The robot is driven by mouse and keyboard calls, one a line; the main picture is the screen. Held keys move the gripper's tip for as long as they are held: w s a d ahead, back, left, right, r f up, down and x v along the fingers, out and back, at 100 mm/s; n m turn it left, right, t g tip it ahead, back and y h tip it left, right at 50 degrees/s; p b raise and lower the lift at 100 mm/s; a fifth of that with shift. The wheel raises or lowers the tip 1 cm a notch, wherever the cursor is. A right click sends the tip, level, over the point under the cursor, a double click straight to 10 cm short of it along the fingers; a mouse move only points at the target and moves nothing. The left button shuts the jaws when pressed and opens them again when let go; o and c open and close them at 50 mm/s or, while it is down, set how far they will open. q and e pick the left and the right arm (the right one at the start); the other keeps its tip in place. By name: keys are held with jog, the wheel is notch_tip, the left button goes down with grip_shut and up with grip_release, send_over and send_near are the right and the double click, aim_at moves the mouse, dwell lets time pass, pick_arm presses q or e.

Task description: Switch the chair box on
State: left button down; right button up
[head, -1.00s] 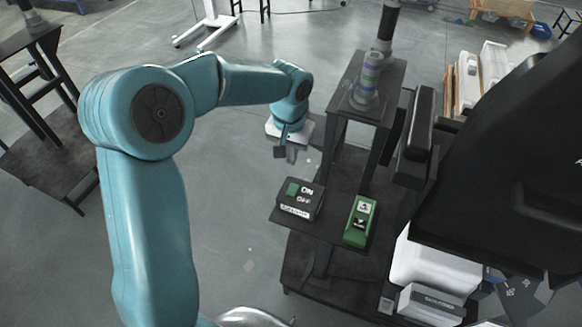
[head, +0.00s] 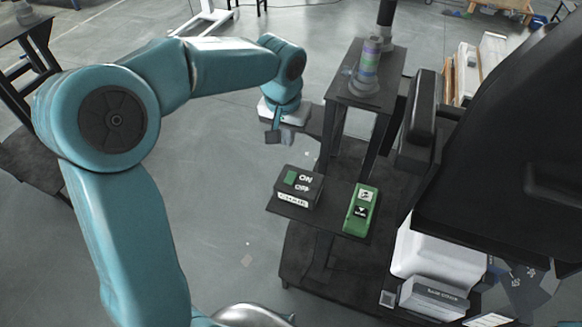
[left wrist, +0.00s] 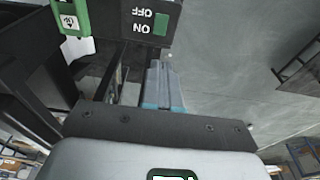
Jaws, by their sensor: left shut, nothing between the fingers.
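A black box with a green rocker and white ON and OFF lettering (head: 307,201) sits on the left of a small dark shelf. It is the only ON/OFF box I see; its white label is too small to read. In the left wrist view the box (left wrist: 138,22) appears upside down at the top. My left gripper (head: 279,137) is shut and empty, beyond the box in the head view and apart from it. Its closed fingers show in the left wrist view (left wrist: 162,85). My right gripper is out of view.
A green box with arrow buttons (head: 360,210) sits right of the black box; it also shows in the left wrist view (left wrist: 70,16). A dark stand (head: 367,92) with a banded column rises behind. A large black chair-like form (head: 500,170) fills the right.

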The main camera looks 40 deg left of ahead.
aim_at(292, 173)
pick_arm(q)
jog(key=f, duration=0.4)
jog(key=w+f+p, duration=0.1)
jog(key=f, duration=0.4)
jog(key=w+f, duration=0.1)
jog(key=f, duration=0.4)
jog(key=shift+a, duration=0.25)
jog(key=shift+r, duration=0.1)
